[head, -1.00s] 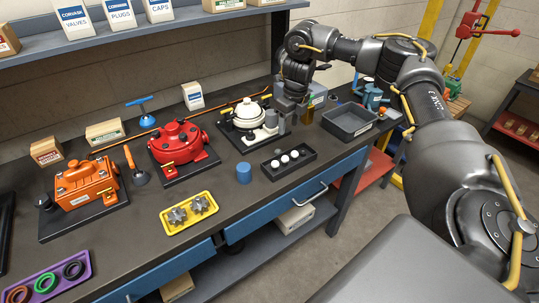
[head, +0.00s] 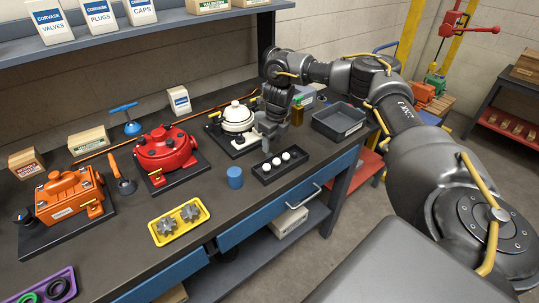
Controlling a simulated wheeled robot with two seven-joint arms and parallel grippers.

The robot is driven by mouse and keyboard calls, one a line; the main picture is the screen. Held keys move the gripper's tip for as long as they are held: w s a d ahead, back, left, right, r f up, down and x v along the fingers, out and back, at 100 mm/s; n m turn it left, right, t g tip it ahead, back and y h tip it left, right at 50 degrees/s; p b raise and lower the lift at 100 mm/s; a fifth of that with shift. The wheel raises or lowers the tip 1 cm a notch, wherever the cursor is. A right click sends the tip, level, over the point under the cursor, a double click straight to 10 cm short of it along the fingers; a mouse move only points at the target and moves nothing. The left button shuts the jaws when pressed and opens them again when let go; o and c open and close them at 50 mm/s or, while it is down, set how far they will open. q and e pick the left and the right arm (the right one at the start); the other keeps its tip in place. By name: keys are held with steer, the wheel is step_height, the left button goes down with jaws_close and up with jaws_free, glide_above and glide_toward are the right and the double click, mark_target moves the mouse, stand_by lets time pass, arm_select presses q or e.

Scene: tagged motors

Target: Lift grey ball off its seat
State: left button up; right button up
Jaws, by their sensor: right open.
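The white motor (head: 238,119) stands on a dark base plate (head: 240,152) at the back of the bench. My right gripper (head: 270,142) points down at the right side of this motor, over its base. My left gripper is out of view.
A red motor (head: 165,150) and an orange motor (head: 70,194) stand further left. A yellow tray (head: 163,240) holds gears. An empty grey bin (head: 340,122) is at right.

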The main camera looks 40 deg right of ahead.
mark_target(270, 153)
steer(key=shift+a+f+p, duration=0.15)
steer(key=shift+f+p, duration=0.2)
steer(key=f, duration=0.1)
steer(key=f+p, duration=0.1)
steer(key=f, duration=0.1)
steer(key=shift+w+a+f, duration=0.15)
steer(key=shift+w+f, duration=0.2)
steer(key=shift+f, duration=0.3)
steer(key=shift+c, duration=0.3)
steer(key=c, duration=1)
